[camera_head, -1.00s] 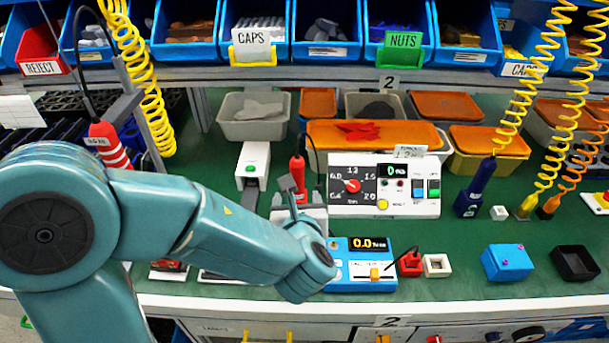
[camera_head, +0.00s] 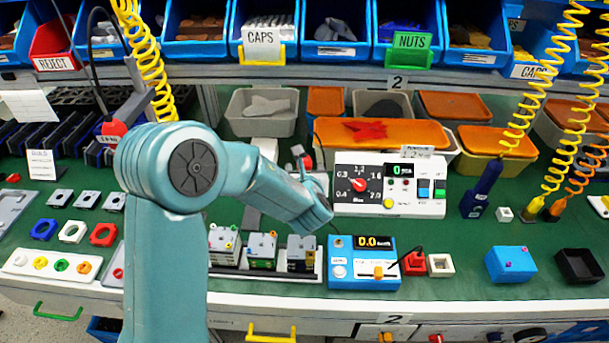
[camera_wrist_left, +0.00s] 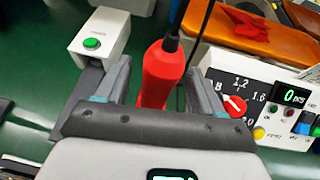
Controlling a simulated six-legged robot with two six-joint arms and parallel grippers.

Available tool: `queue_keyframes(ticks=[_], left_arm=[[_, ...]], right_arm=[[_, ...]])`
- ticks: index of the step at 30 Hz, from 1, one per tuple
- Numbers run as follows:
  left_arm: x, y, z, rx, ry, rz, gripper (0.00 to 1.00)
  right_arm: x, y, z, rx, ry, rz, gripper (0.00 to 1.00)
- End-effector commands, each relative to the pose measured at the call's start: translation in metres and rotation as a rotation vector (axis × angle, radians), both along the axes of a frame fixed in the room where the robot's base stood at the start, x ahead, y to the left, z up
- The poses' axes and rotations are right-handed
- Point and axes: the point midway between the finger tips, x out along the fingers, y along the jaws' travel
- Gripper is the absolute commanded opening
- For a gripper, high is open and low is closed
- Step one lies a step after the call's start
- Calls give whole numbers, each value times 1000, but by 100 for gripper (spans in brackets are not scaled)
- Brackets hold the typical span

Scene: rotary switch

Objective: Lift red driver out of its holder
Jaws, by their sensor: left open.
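In the left wrist view a red driver (camera_wrist_left: 160,75) with a black cord at its top stands between the two fingers of my left gripper (camera_wrist_left: 156,82). The fingers are apart, with a gap visible on the left side; the right finger is close to the driver. In the head view my gripper (camera_head: 300,160) and arm cover most of this driver, and only a bit of red (camera_head: 309,162) shows. Its lower end and holder are hidden. A second red tool (camera_head: 115,128) hangs at the left, partly behind my arm. My right gripper is not in view.
A white box with a green button (camera_wrist_left: 92,43) stands left of the driver. A white panel with a red rotary knob (camera_head: 390,185) stands to its right. A blue display unit (camera_head: 362,280) is in front.

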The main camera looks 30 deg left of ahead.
Motion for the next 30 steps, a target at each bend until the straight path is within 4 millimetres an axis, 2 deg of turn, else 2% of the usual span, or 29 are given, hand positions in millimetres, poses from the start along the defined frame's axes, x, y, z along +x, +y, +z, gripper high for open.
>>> queue_keyframes(ticks=[3,9,11,15,16,25,30], left_arm=[[7,5,-4,-1,0,0,68],[7,5,-4,-2,0,-1,68],[7,5,-4,-2,0,-1,52],[7,5,-4,-2,0,-1,6],[7,5,-4,-2,0,-1,0],[7,5,0,1,-5,0,0],[8,6,17,1,-8,2,0]], right_arm=[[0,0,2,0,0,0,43],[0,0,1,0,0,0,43],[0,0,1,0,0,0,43],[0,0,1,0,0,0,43],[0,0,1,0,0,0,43],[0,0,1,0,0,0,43],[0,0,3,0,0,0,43]])
